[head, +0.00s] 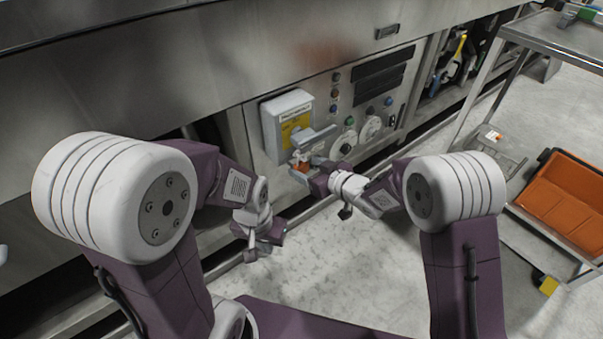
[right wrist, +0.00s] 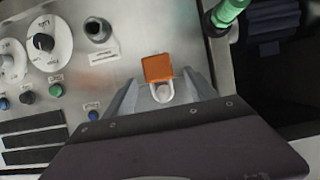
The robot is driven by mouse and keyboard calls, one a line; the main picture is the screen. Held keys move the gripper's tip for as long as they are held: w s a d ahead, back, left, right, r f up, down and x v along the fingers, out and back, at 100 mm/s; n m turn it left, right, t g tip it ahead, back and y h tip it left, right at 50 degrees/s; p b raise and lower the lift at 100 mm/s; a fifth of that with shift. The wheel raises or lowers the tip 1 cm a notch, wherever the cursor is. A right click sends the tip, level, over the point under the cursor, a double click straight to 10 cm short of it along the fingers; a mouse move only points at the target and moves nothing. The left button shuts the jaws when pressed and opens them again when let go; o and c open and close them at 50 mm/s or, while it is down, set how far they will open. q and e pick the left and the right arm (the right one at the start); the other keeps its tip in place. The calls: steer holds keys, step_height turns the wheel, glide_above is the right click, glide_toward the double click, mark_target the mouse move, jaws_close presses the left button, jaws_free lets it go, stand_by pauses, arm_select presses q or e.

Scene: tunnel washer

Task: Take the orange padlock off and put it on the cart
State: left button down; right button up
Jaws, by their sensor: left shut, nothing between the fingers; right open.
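The orange padlock (head: 301,168) is at the isolator box (head: 288,122) on the washer's control panel, just below its grey handle (head: 311,138). In the right wrist view the padlock's orange body (right wrist: 157,68) and pale shackle (right wrist: 162,92) show between my fingers. What the shackle passes through is not clear. My right gripper (head: 308,172) is open with a finger on each side of the padlock; I cannot tell whether they touch it. My left gripper (head: 252,251) is shut and empty, lower and to the left. The steel cart (head: 561,36) stands at the right.
An orange tub (head: 568,200) is low on the cart. Knobs and buttons (head: 371,129) sit beside the box. A green-handled thing (right wrist: 229,12) is near the panel edge in the wrist view. A grey case (head: 497,150) is left of the tub. Floor between panel and cart is mostly clear.

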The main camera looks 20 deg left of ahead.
steer(key=shift+x, duration=0.8)
arm_select(q)
steer(key=shift+f, duration=0.4)
arm_select(e)
jaws_close()
